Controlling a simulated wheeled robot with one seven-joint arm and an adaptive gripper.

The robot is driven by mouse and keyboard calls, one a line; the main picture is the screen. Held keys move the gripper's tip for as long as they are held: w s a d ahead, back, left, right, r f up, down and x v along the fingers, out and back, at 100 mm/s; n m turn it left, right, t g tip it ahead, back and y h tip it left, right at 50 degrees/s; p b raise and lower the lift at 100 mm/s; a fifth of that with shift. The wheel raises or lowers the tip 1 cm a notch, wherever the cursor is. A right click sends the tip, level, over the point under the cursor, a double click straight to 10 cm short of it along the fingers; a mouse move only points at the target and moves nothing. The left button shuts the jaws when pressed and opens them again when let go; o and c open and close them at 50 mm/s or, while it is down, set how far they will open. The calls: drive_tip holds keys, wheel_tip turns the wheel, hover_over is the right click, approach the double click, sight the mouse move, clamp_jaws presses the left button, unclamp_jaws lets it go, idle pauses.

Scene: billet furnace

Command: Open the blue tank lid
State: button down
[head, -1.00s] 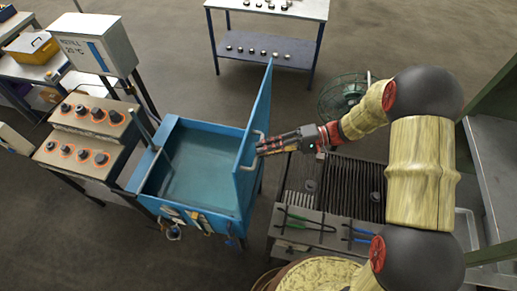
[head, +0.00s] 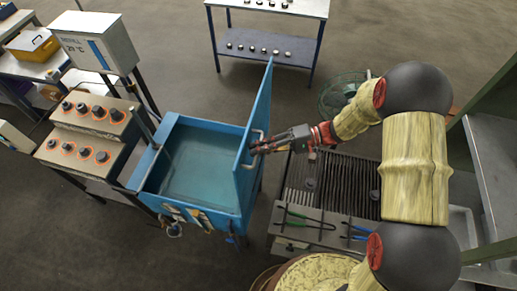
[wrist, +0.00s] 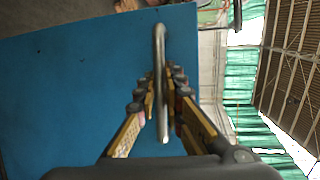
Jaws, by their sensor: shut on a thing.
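The blue tank (head: 190,215) stands left of centre in the head view, with blue-green liquid inside. Its blue lid (head: 257,125) stands upright along the tank's right side, so the top is uncovered. A metal handle (head: 258,140) sits on the lid's outer face. My gripper (head: 256,146) reaches it from the right and is shut on the handle. In the wrist view, the handle (wrist: 160,75) runs between the two fingers of my gripper (wrist: 162,92), with the blue lid face (wrist: 80,90) behind.
A grated bench (head: 335,185) with tongs lies under my arm, right of the tank.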

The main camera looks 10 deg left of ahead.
idle(0.6)
drive_tip(key=a+h+b, duration=0.1)
drive_tip(key=a+h, duration=0.1)
drive_tip(key=a, duration=0.6)
drive_tip(key=shift+w+a+m, duration=0.3)
drive_tip(key=c, duration=2.2)
unclamp_jaws()
